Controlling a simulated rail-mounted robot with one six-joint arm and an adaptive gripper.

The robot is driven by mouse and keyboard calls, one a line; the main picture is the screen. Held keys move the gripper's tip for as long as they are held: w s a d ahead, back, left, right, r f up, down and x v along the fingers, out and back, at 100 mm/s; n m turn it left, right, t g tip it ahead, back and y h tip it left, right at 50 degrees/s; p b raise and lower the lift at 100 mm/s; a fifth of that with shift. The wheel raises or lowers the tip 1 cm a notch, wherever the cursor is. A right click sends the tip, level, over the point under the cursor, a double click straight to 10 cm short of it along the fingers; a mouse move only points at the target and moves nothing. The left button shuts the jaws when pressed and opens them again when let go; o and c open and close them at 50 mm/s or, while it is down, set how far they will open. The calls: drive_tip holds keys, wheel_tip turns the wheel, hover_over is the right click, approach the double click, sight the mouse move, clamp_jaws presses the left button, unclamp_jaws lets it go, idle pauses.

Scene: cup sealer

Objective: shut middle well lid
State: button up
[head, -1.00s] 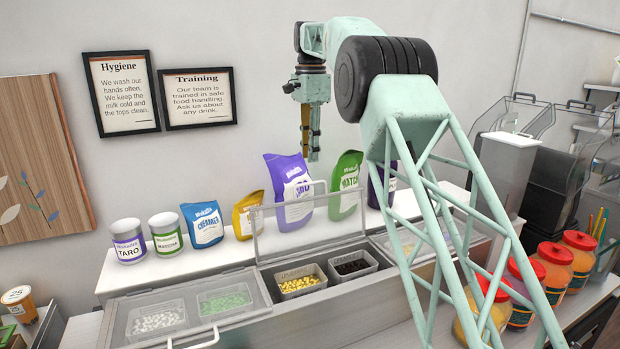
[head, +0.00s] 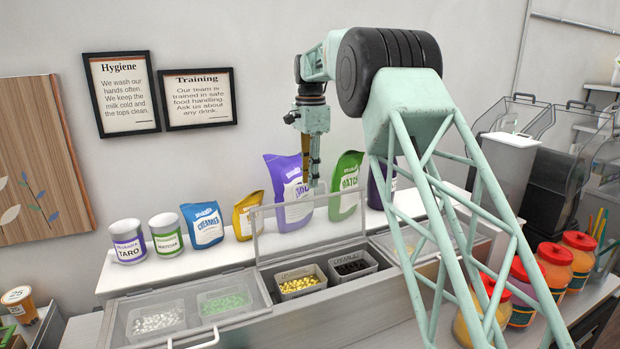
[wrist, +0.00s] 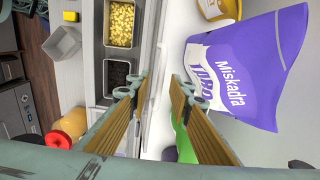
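The middle well lid (head: 270,235) is a clear panel with a pale frame, standing raised at the back edge of the middle well (head: 328,305). The open well shows one bin of yellow pieces (head: 299,284) and one of dark pieces (head: 352,267). These bins also show in the wrist view, yellow (wrist: 122,22) and dark (wrist: 118,77). My gripper (head: 310,184) points down just above the lid's top edge, near its right half. In the wrist view my gripper (wrist: 158,90) has its fingers apart with nothing held between them.
A closed clear lid (head: 180,312) covers the left well, and another closed lid (head: 425,245) is at the right, partly behind my arm. A purple taro bag (head: 288,195) and green matcha bag (head: 345,185) stand on the shelf close behind the lid. Red-lidded jars (head: 555,262) stand at the right.

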drive_tip(key=shift+c, duration=0.3)
clamp_jaws()
drive_tip(key=shift+s+d+b, duration=0.25)
drive_tip(key=shift+b, duration=0.6)
